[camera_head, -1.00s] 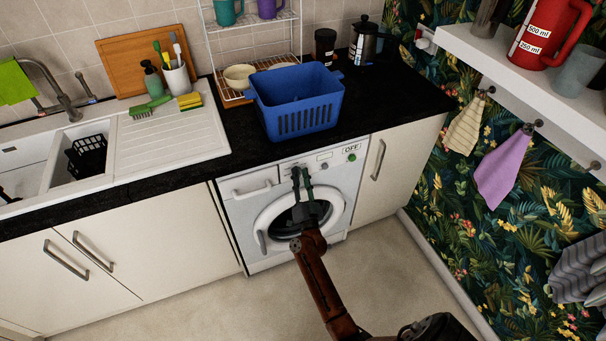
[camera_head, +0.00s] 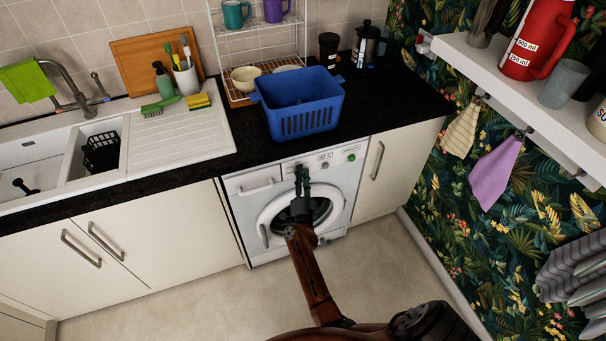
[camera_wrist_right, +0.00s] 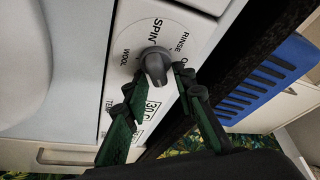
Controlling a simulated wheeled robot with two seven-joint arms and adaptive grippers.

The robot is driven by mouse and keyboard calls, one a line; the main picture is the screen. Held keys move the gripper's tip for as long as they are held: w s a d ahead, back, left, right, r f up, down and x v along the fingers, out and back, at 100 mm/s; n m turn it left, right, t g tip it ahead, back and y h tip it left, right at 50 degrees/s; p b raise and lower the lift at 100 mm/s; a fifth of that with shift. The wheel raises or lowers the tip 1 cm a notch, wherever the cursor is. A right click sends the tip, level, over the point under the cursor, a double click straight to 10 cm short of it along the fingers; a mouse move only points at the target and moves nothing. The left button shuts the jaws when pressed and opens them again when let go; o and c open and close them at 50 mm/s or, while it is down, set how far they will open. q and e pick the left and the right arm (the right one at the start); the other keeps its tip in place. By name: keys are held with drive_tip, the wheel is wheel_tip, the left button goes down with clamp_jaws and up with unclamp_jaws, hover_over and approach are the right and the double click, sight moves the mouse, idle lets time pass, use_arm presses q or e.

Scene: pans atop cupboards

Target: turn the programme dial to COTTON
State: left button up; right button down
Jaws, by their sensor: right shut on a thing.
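The washing machine (camera_head: 240,215) stands under the counter. In the right wrist view its grey programme dial (camera_wrist_right: 155,64) is ringed by labels: SPIN, RINSE, WOOL and a partly hidden one starting with C. I cannot tell which label the dial points at. My right gripper (camera_head: 302,170) is at the control panel, with its green fingers closed on either side of the dial; they also show in the right wrist view (camera_wrist_right: 158,80). The panel display (camera_head: 325,156) seems to read 30 C, as it does in the right wrist view (camera_wrist_right: 153,100). My left gripper is out of view.
A blue basket (camera_head: 305,120) stands on the black counter (camera_head: 395,105) just above the panel. The round door (camera_head: 275,210) lies below my gripper. A green-lit button (camera_head: 351,157) is right of the display. The floor in front is clear.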

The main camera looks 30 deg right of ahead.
drive_tip(key=shift+f, duration=0.1)
drive_tip(key=c, duration=1.9)
unclamp_jaws()
drive_tip(key=shift+c, duration=0.2)
